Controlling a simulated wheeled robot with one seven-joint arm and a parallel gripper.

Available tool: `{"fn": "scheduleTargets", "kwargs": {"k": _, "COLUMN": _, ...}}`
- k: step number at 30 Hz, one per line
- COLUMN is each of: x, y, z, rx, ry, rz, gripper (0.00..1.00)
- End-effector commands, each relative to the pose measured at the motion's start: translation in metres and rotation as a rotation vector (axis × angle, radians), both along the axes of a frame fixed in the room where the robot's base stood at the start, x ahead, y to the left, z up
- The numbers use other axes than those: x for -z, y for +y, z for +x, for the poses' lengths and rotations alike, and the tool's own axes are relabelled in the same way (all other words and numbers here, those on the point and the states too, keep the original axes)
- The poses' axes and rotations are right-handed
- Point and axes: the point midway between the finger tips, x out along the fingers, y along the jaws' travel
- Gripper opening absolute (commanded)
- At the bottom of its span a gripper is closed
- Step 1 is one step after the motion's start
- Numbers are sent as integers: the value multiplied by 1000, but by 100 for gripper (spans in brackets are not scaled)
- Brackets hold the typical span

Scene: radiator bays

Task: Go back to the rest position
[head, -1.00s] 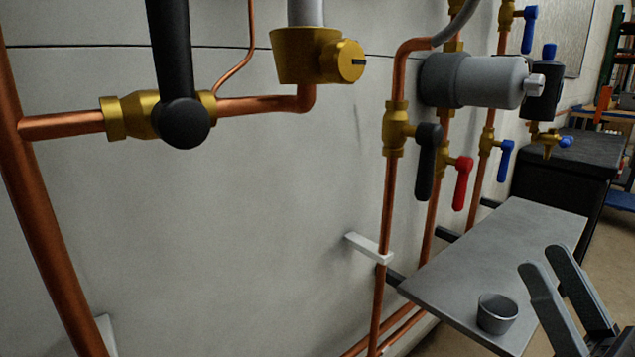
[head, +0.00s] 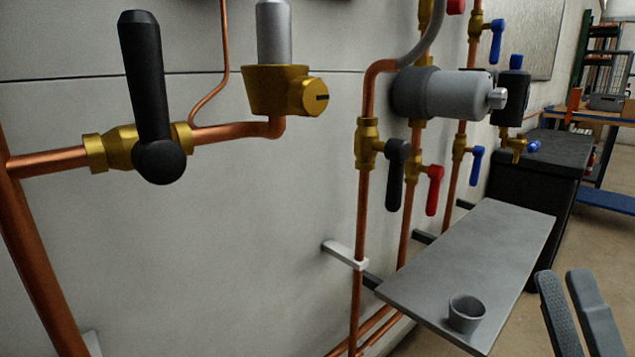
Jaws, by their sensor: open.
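My gripper (head: 568,290) is at the lower right of the head view, with its two grey fingers pointing up. The fingers are apart, with nothing between them. It is to the right of the grey shelf (head: 470,255) and appears clear of it. The rest of my arm is out of view below the frame.
A small grey cup (head: 466,314) stands on the shelf's near end. A large black-handled valve (head: 150,100) is at the left, handle up. Copper pipes (head: 361,220) with black, red (head: 434,190) and blue handles run along the wall. A dark cabinet (head: 540,180) stands behind the shelf.

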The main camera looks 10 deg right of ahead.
Motion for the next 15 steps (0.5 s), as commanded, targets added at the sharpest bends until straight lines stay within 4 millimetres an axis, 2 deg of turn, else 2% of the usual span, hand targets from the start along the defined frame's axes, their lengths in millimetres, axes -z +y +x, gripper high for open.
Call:
{"fn": "scheduleTargets", "kwargs": {"k": 1, "x": -8, "y": 2, "z": -4, "rx": -58, "ry": 32, "rz": 80, "gripper": 43}}
{"fn": "scheduleTargets", "kwargs": {"k": 8, "x": -8, "y": 9, "z": -26, "rx": -339, "ry": 188, "rz": 533, "gripper": 43}}
{"fn": "scheduleTargets", "kwargs": {"k": 15, "x": -5, "y": 26, "z": -59, "rx": -545, "ry": 353, "rz": 1004, "gripper": 43}}
